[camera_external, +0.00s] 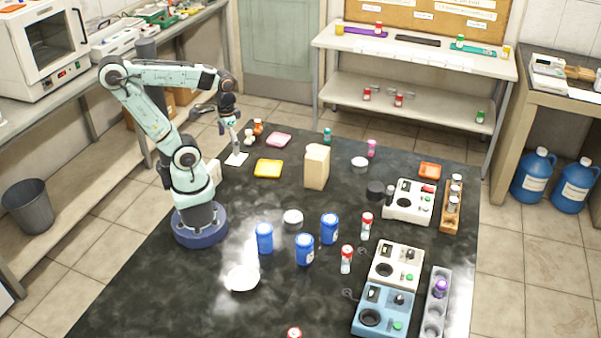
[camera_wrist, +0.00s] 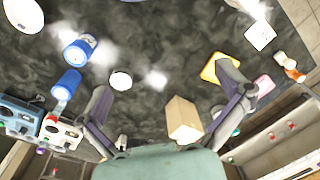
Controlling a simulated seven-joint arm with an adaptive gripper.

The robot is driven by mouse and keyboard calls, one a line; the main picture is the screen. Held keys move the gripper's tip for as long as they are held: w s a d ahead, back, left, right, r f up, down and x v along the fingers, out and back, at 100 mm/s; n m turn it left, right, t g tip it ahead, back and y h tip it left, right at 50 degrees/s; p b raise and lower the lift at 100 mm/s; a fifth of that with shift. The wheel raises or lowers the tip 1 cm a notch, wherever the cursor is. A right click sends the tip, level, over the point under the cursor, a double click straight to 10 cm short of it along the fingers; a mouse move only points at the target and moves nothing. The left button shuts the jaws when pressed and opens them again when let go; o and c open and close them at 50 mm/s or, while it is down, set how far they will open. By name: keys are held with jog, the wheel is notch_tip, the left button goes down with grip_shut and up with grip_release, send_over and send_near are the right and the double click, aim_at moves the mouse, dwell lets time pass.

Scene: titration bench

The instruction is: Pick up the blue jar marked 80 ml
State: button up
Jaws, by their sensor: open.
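Three blue jars stand on the dark mat right of my base in the external view: a left one (camera_external: 264,238), a middle front one (camera_external: 305,249) and a right rear one (camera_external: 329,228). Their labels are too small to read, so I cannot tell which is marked 80 ml. The wrist view shows two blue jars at the left, one (camera_wrist: 79,47) above the other (camera_wrist: 66,84). My gripper (camera_external: 217,126) is raised over the far left of the mat, well away from the jars.
A white round lid (camera_external: 293,217) lies behind the jars and a white dish (camera_external: 241,279) in front. Red-and-white bottles (camera_external: 347,259) (camera_external: 366,226) stand right of them. A tan block (camera_external: 317,167) stands upright mid-mat. Bench devices (camera_external: 396,265) (camera_external: 383,310) occupy the right.

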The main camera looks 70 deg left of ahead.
jog(key=c, duration=0.3)
